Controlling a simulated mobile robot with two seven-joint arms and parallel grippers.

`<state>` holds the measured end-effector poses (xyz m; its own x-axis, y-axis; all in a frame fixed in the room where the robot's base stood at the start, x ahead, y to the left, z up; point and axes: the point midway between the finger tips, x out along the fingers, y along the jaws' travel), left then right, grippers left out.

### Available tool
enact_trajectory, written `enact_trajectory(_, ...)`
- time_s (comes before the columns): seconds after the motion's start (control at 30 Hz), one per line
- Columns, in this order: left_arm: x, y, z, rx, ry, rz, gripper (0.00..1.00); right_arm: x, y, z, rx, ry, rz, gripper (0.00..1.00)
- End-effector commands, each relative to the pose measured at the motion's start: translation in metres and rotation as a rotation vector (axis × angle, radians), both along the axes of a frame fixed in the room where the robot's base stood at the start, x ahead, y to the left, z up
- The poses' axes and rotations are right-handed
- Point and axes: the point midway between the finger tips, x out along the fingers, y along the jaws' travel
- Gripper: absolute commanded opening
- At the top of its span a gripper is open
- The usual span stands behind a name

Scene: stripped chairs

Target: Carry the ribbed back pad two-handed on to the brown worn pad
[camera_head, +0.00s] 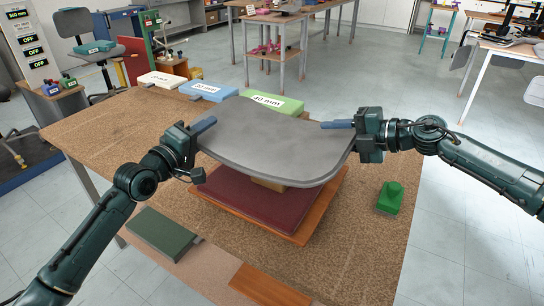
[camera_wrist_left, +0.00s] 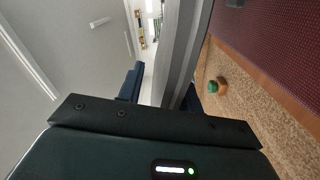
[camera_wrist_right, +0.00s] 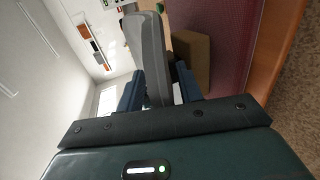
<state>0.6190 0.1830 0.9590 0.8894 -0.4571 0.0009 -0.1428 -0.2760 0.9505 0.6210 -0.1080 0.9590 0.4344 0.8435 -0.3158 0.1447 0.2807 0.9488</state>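A wide grey curved pad (camera_head: 275,148), taken as the back pad, lies level above the table; I cannot make out ribs on it. Below it is a dark red-brown pad (camera_head: 240,203) on a wooden board (camera_head: 302,236), with a tan block (camera_head: 268,184) between the two pads. The block also shows in the right wrist view (camera_wrist_right: 193,57). My left gripper (camera_head: 200,130) is at the grey pad's left edge and my right gripper (camera_head: 345,126) at its right edge. Each has fingers on both sides of the pad's edge, apart, with a gap visible.
A green block (camera_head: 390,197) stands on the table (camera_head: 350,250) at right. White (camera_head: 162,79), blue (camera_head: 208,90) and green (camera_head: 270,101) labelled slabs lie along the back edge. A dark green box (camera_head: 162,233) is at front left. The front right tabletop is clear.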

Motion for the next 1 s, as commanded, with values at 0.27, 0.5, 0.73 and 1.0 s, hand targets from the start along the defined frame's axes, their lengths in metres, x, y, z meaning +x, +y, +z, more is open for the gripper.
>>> enact_trajectory(0.27, -0.044, 0.023, -0.002, 0.004, 0.004, 0.001, 0.35, 0.0, 0.0, 0.001, 0.001, 0.0, 0.0, 0.36)
enact_trajectory(0.5, -0.085, 0.043, -0.001, 0.003, 0.002, 0.0, 0.35, 0.0, 0.0, 0.0, 0.001, 0.0, 0.0, 0.36)
enact_trajectory(0.73, -0.102, 0.053, 0.0, 0.0, 0.0, 0.0, 0.35, 0.0, 0.0, 0.001, 0.001, 0.0, 0.0, 0.36)
enact_trajectory(1.0, -0.104, 0.054, 0.001, 0.0, -0.001, 0.0, 0.35, -0.013, -0.028, 0.01, 0.0, -0.002, -0.004, 0.36)
